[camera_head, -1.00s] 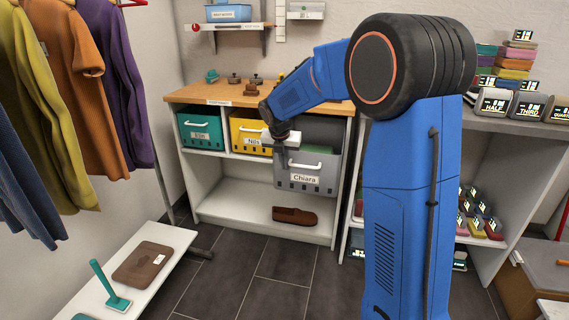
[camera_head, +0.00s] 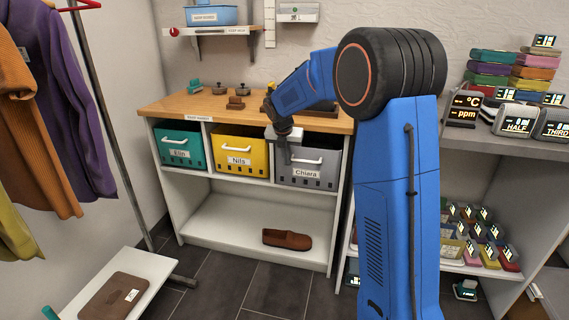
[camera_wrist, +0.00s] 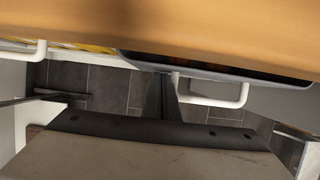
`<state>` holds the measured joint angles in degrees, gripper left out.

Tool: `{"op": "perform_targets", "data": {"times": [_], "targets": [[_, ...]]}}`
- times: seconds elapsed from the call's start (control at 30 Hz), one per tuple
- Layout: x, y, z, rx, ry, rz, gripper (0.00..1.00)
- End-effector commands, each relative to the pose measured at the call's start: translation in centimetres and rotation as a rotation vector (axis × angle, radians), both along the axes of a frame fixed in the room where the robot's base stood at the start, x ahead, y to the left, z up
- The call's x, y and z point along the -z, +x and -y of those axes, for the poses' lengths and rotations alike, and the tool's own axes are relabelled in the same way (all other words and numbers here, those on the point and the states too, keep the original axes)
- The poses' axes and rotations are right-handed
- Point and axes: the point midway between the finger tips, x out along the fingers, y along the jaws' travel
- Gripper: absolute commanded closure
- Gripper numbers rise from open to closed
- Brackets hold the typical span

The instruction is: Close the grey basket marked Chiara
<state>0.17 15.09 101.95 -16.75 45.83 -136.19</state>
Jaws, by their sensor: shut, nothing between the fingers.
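The grey basket marked Chiara (camera_head: 322,176) sits in the right bay under the wooden counter. Its front has a white handle and a name label. In the wrist view a narrow dark strip of its inside shows between the counter edge and its front rim (camera_wrist: 215,70), so it stands slightly out. Its white handle (camera_wrist: 243,96) also shows there. My gripper (camera_head: 287,160) is shut and empty, pointing down at the left part of the basket's front, beside the handle's left end. I cannot tell whether it touches the basket.
The yellow basket marked Nils (camera_head: 239,173) and the teal basket marked Elin (camera_head: 180,146) are to the left. The wooden counter (camera_head: 180,104) overhangs close to my gripper. A brown shoe (camera_head: 287,239) lies on the lower shelf. A grey shelf unit (camera_head: 500,140) stands at the right.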

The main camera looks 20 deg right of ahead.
Motion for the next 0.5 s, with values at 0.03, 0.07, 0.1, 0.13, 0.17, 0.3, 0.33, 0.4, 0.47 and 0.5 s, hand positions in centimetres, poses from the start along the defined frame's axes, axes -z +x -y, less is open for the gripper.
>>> {"op": "perform_targets", "data": {"times": [0.03, 0.07, 0.1, 0.13, 0.17, 0.3, 0.33, 0.4, 0.47, 0.5], "targets": [[0.0, 0.7, 0.5, 0.002, -0.001, 0.001, 1.0], [0.0, 1.0, 0.7, 0.001, -0.001, 0.001, 1.0], [0.1, 1.4, 1.0, 0.0, -0.001, -0.001, 1.0], [0.0, 1.7, 1.1, 0.0, -0.001, -0.001, 1.0], [0.0, 1.9, 1.3, 0.0, -0.001, 0.001, 1.0], [0.0, 2.7, 1.8, 0.001, 0.0, 0.001, 1.0], [0.0, 2.8, 1.9, 0.0, -0.001, 0.001, 1.0], [0.0, 3.0, 2.0, 0.0, -0.001, 0.001, 1.0], [0.0, 3.1, 2.1, 0.0, -0.002, 0.002, 1.0], [0.0, 3.1, 2.1, 0.0, -0.001, 0.004, 1.0]]}}
